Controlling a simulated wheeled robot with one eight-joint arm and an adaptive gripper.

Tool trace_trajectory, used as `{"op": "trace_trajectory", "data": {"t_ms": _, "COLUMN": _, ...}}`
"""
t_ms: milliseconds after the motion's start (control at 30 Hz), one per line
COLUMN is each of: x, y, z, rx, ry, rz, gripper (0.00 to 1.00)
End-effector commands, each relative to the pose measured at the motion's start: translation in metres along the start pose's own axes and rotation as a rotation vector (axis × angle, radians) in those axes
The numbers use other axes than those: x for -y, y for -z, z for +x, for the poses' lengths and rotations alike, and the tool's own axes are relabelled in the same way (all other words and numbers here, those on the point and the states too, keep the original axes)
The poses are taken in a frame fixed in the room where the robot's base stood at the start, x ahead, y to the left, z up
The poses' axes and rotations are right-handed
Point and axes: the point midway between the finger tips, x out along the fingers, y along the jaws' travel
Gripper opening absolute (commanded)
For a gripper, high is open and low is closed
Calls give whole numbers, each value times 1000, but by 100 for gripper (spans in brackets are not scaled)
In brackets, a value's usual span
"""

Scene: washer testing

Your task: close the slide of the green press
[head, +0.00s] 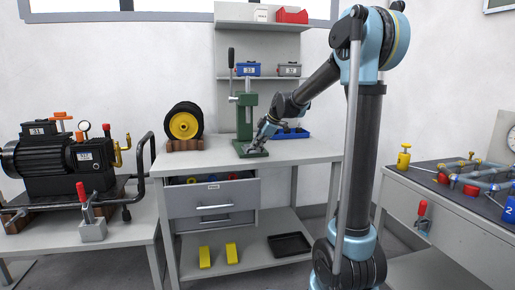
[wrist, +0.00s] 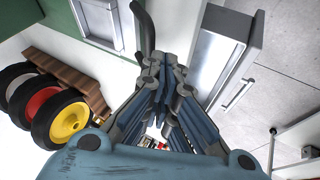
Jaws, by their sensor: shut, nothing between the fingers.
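The green press (head: 246,108) stands on the workbench with its long lever upright at the left. In the wrist view, part of its green body (wrist: 57,15) shows at the top left. A grey plate with a raised rim (wrist: 97,18), seemingly the slide, lies beside that green part. A dark bent bar (wrist: 143,28) rises close to the fingertips; I cannot tell whether they touch. My gripper (head: 254,147) is low at the front of the press, by its base, and points down. In the wrist view my gripper (wrist: 165,68) is shut and empty. The head view partly hides the slide behind it.
A tyre with a yellow hub (head: 184,126) sits on wooden blocks left of the press. A blue bin (head: 294,134) stands to the right. The drawer (head: 212,198) below is pulled out. A motor unit (head: 70,155) and a pipe bench (head: 455,190) flank the workbench.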

Motion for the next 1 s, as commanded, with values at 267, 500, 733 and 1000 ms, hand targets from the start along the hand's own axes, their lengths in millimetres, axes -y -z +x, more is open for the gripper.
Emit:
{"op": "trace_trajectory", "data": {"t_ms": 267, "x": -3, "y": 0, "z": 1, "rx": 0, "ry": 0, "rz": 0, "gripper": 0}}
{"op": "trace_trajectory", "data": {"t_ms": 500, "x": -32, "y": 0, "z": 15, "rx": 0, "ry": 0, "rz": 0, "gripper": 0}}
{"op": "trace_trajectory", "data": {"t_ms": 733, "x": -66, "y": 0, "z": 31, "rx": 0, "ry": 0, "rz": 0, "gripper": 0}}
{"op": "trace_trajectory", "data": {"t_ms": 1000, "x": -97, "y": 0, "z": 46, "rx": 0, "ry": 0, "rz": 0, "gripper": 0}}
